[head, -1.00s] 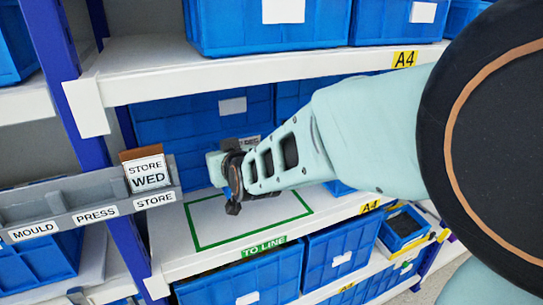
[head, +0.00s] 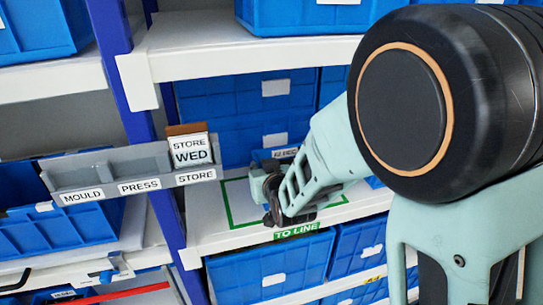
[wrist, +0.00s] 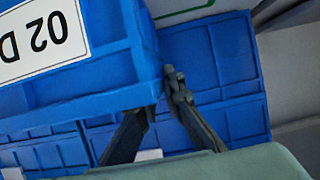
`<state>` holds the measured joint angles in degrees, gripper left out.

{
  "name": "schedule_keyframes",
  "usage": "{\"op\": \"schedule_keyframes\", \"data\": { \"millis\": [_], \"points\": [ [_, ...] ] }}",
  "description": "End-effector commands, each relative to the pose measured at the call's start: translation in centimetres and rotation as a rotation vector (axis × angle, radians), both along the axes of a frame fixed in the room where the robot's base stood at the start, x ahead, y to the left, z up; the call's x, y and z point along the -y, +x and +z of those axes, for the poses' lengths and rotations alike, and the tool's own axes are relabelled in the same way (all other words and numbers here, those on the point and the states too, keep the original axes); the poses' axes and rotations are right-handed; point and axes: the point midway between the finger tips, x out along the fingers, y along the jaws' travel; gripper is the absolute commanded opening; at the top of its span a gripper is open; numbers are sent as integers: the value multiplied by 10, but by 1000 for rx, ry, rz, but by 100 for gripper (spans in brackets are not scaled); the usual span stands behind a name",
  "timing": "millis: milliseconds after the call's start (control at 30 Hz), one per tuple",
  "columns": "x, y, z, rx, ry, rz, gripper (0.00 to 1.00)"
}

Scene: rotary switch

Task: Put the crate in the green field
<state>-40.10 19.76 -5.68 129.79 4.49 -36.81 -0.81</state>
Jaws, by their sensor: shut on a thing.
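A blue crate (wrist: 90,90) fills the upper left of the wrist view, its label reading "02 D" upside down. My gripper (wrist: 155,110) is shut on its edge, with one dark finger on each side of the corner. In the head view my gripper (head: 272,210) is low over the front of the shelf and hides most of the crate. The green field (head: 228,205) is a green outline on the white shelf, partly covered by my gripper. I cannot tell whether the crate touches the shelf.
Stacked blue crates (head: 215,115) stand behind the field. A shelf board (head: 210,58) runs above. A blue post (head: 120,70) and a grey sign rail (head: 120,172) stand at the left. A "TO LINE" label (head: 297,231) marks the shelf's front edge.

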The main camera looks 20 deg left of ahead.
Motion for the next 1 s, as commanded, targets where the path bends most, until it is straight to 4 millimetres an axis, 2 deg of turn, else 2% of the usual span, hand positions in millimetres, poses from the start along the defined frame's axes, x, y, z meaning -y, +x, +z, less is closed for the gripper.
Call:
{"op": "schedule_keyframes", "data": {
  "millis": [367,400,533,1000],
  "points": [
    [0,1,-2,5,2,0,0],
    [0,0,-2,1,1,0,12],
    [0,0,-2,1,1,0,26],
    [0,1,2,1,0,-1,26]
  ]
}}
